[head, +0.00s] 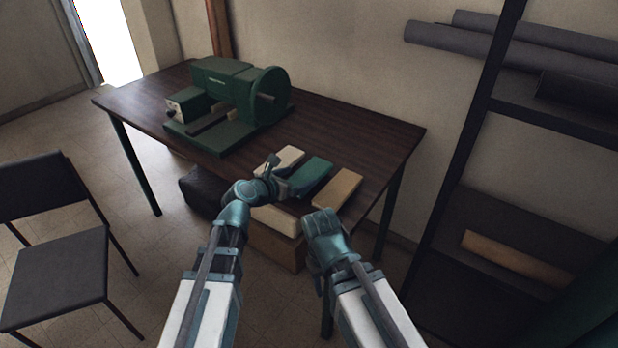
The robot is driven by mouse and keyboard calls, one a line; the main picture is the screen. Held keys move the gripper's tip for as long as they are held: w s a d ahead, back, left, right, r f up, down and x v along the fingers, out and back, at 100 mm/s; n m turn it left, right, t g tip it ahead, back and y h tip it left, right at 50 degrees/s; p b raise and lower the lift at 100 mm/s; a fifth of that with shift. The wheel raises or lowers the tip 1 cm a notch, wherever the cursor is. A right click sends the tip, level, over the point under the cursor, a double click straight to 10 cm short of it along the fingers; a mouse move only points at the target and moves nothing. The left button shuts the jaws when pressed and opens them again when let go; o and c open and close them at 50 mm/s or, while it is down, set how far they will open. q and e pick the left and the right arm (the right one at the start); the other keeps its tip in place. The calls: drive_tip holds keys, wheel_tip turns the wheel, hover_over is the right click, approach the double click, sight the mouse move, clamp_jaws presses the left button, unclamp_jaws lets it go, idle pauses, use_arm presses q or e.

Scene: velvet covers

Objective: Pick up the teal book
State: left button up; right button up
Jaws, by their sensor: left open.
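The teal book (311,176) lies flat near the front edge of the dark wooden table (362,140), between a cream book (288,156) on its left and a tan book (339,187) on its right. My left gripper (277,174) is open at the near left of the teal book, close to its near end and over the near part of the cream book. I cannot tell whether it touches either book. My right gripper (322,217) is in front of the table edge, near the tan book's near end. Its fingers are hidden from this angle.
A green machine with a wheel (232,92) stands at the table's back left. A box with pale contents (277,240) and a black bag (203,190) are below the table. A dark chair (57,265) is at left, a dark shelf (548,110) with grey rolls at right.

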sight(307, 174)
use_arm(q)
drive_tip(key=x, duration=0.1)
drive_tip(key=b+x, duration=0.1)
drive_tip(key=x, duration=0.1)
drive_tip(key=b+x, duration=0.1)
drive_tip(key=shift+w+a+f, duration=0.1)
drive_tip(key=shift+w+f, duration=0.2)
drive_tip(key=shift+f, duration=0.15)
drive_tip(key=shift+w+d, duration=0.1)
drive_tip(key=shift+d, duration=0.1)
drive_tip(key=shift+a+r, duration=0.1)
drive_tip(key=shift+c, duration=0.2)
drive_tip(key=c, duration=1.2)
